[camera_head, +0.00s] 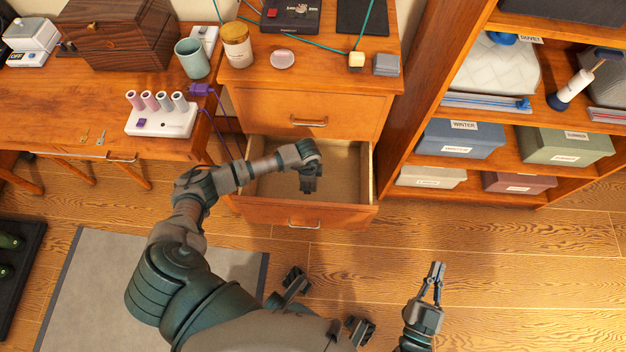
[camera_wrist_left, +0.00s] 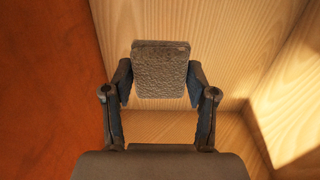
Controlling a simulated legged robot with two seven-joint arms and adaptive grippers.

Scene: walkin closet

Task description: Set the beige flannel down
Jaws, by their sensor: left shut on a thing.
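The beige flannel (camera_wrist_left: 160,72) shows in the left wrist view as a small folded, rough-textured block, grey-beige in this light. My left gripper (camera_wrist_left: 160,82) is shut on it, with one finger on each side. In the head view my left gripper (camera_head: 310,188) points down over the open drawer (camera_head: 345,170) of the wooden dresser. The flannel cannot be made out there. The wrist view shows the drawer's pale wood floor and walls around the flannel; whether it touches the floor I cannot tell. My right gripper (camera_head: 437,270) is shut and empty, low over the floor at right.
The drawer looks empty around my gripper. A shelf with boxes (camera_head: 460,138) stands at right, a desk (camera_head: 60,100) at left.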

